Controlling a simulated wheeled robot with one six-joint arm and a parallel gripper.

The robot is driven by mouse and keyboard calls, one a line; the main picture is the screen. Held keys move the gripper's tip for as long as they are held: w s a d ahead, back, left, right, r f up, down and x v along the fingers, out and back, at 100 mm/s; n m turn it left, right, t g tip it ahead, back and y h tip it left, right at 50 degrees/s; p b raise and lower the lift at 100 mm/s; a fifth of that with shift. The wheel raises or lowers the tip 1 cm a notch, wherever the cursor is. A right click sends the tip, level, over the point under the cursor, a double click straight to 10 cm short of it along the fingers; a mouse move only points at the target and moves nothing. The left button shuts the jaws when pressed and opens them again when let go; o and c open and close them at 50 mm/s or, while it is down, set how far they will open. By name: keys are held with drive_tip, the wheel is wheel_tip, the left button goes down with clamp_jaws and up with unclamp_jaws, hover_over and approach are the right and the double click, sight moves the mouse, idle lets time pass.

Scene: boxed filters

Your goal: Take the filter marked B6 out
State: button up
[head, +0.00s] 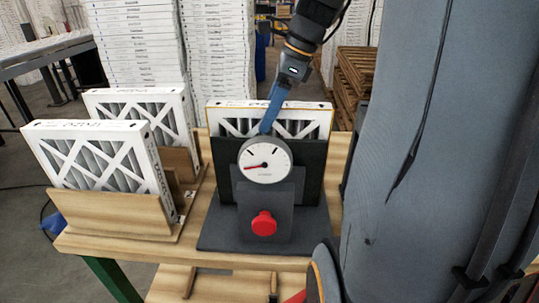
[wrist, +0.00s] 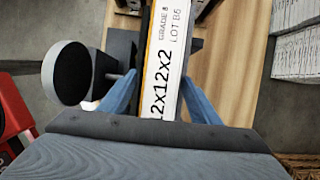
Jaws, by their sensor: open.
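A white-framed pleated filter (head: 318,118) with an orange line along its rim stands upright in a dark fixture (head: 228,165) with a round dial and a red knob. In the wrist view its top edge (wrist: 170,55) reads "12x12x2", "GRADE 8" and "LOT B5" or "B6"; I cannot tell the last digit surely. My gripper (head: 268,122) is at the filter's top edge. In the wrist view its blue fingers (wrist: 158,80) are open, one on each side of the filter. Whether they touch it is unclear.
Two more white filters stand in wooden holders at the left, a front one (head: 95,165) and a back one (head: 165,112). The dial (head: 265,160) and red knob (head: 264,223) face the front. Tall stacks of boxes (head: 140,45) stand behind the wooden bench (head: 130,245).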

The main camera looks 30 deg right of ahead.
drive_tip(key=shift+f, duration=0.15)
drive_tip(key=shift+c, duration=0.4)
clamp_jaws()
